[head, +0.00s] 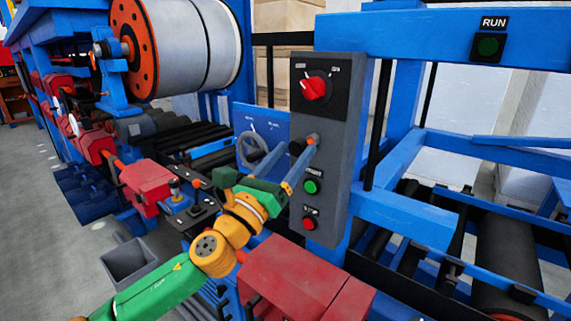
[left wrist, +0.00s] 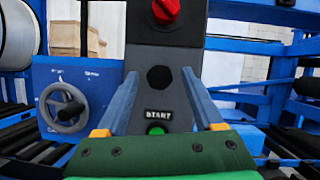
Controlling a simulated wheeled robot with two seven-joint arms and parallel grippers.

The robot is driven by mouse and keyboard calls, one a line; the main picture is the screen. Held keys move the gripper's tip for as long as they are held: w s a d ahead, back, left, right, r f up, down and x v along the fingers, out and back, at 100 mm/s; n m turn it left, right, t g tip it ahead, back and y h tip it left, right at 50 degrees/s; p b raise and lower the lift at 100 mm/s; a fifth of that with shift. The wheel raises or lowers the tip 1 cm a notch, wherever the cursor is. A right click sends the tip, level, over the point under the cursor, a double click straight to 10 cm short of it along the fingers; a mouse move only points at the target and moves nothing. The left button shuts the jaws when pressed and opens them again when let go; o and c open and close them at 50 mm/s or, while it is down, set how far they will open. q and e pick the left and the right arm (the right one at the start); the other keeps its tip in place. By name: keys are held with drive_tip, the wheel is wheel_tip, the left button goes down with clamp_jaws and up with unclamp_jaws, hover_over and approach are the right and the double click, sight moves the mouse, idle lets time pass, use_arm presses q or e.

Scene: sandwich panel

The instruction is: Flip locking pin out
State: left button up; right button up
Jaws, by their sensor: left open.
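I cannot make out a locking pin for certain. The grey control panel (head: 337,190) carries a red rotary switch (head: 314,89), a green start button (head: 311,186) and a red stop button (head: 309,223). A dark hexagonal knob (left wrist: 160,78) sits on the panel above the start button in the left wrist view. My left gripper (head: 304,147) is in front of the panel at about that knob's height. Its two blue fingers (left wrist: 162,88) are apart, with the knob seen between their tips and nothing held. My right gripper is not in view.
A handwheel (head: 252,150) on a blue plate is left of the panel. A large white roll (head: 195,45) is at the upper left. Blue frame beams (head: 405,220) fill the right.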

sight(294, 151)
use_arm(q)
drive_tip(key=b+v, duration=0.1)
drive_tip(key=v, duration=0.3)
drive_tip(key=shift+s+a+f, duration=0.1)
drive_tip(key=shift+a+f, duration=0.05)
drive_tip(key=shift+f, duration=0.05)
drive_tip(key=shift+s+a, duration=0.1)
drive_tip(key=shift+s, duration=0.15)
